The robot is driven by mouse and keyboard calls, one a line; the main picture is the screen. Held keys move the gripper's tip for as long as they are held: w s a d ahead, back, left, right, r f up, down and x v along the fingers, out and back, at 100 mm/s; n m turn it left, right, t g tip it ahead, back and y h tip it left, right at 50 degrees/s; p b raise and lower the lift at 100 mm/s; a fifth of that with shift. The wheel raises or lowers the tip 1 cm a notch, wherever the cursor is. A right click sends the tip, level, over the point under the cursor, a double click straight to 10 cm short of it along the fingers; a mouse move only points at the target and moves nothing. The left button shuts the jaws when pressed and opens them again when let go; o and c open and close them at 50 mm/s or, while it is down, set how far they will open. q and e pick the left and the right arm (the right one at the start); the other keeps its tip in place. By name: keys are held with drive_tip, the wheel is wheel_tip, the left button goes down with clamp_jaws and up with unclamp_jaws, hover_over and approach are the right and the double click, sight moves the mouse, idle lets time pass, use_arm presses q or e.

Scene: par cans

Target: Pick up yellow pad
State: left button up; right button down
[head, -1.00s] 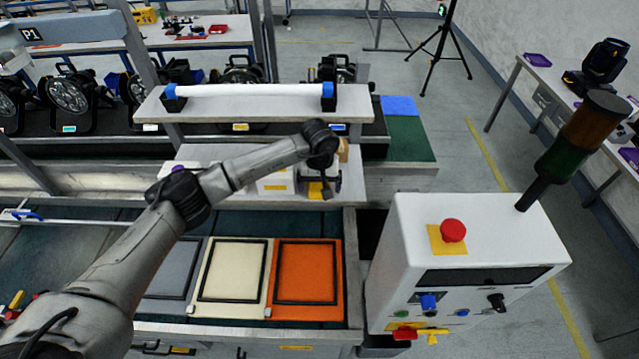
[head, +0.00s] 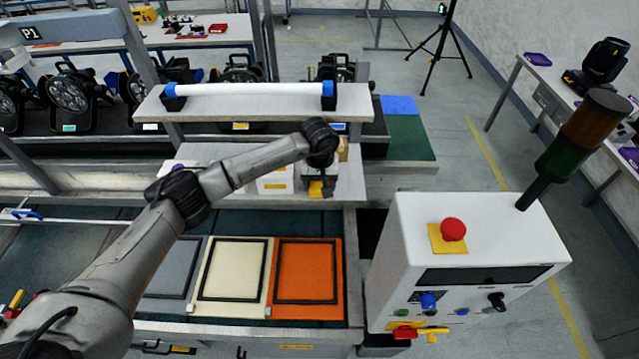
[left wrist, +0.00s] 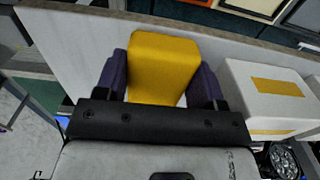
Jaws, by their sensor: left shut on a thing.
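The yellow pad (left wrist: 163,65) sits between the two dark purple fingers of my left gripper (left wrist: 161,78) in the left wrist view, and the gripper is shut on it. In the head view the yellow pad (head: 316,188) shows as a small patch below the end of my left arm, at the right end of the lower grey shelf. My left gripper (head: 318,190) is partly hidden there by its own wrist. I cannot tell whether the pad touches the shelf. My right gripper is in neither view.
A white box with a yellow label (head: 274,181) stands just left of the pad on the lower shelf (head: 225,155). The upper shelf (head: 255,107) with a white tube is behind. Grey, cream and orange framed panels (head: 307,272) lie in front. A white control cabinet (head: 470,240) stands right.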

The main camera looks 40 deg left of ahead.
sight(320, 184)
use_arm(q)
wheel_tip(320, 184, up, 4)
drive_tip(key=shift+d+r+b, duration=0.1)
drive_tip(key=shift+b, duration=0.6)
drive_tip(key=d+r+b, duration=0.2)
drive_tip(key=d+r, duration=0.4)
drive_tip(key=d, duration=0.5)
drive_tip(key=shift+d+r, duration=0.2)
drive_tip(key=shift+r, duration=0.15)
